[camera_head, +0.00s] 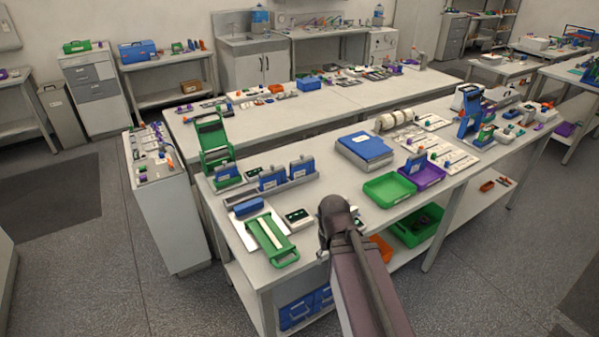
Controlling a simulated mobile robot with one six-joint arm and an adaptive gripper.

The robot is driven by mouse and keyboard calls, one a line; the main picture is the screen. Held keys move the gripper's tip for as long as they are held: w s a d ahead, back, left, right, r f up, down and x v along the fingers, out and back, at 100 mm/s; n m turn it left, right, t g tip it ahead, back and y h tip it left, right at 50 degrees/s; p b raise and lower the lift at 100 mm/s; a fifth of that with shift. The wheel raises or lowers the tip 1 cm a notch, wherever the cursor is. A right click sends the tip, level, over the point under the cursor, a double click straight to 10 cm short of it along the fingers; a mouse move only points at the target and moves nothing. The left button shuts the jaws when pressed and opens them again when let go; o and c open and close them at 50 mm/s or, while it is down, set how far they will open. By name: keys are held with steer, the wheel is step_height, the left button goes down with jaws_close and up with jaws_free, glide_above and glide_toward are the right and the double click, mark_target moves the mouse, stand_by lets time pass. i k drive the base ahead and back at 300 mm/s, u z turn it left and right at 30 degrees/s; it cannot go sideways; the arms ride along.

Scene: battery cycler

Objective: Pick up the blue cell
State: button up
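Several blue block-shaped pieces that look like cells stand on the near bench. One blue piece (272,179) and another blue piece (302,168) stand upright in a long grey holder (291,185). A third blue piece (227,171) stands at the left, in front of a tall green frame (213,141). A flat blue block (248,206) lies on a pale plate nearer the front. I cannot tell which of these is the blue cell. My arm rises from the bottom edge to the bench front; my gripper is not visible.
A blue-topped box (365,148), an open green bin (389,189) and a purple bin (424,176) stand to the right. A narrow grey cabinet (166,214) stands left of the bench.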

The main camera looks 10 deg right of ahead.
mark_target(301, 170)
steer(key=z, duration=0.05)
steer(key=i, duration=1)
steer(key=u, duration=0.05)
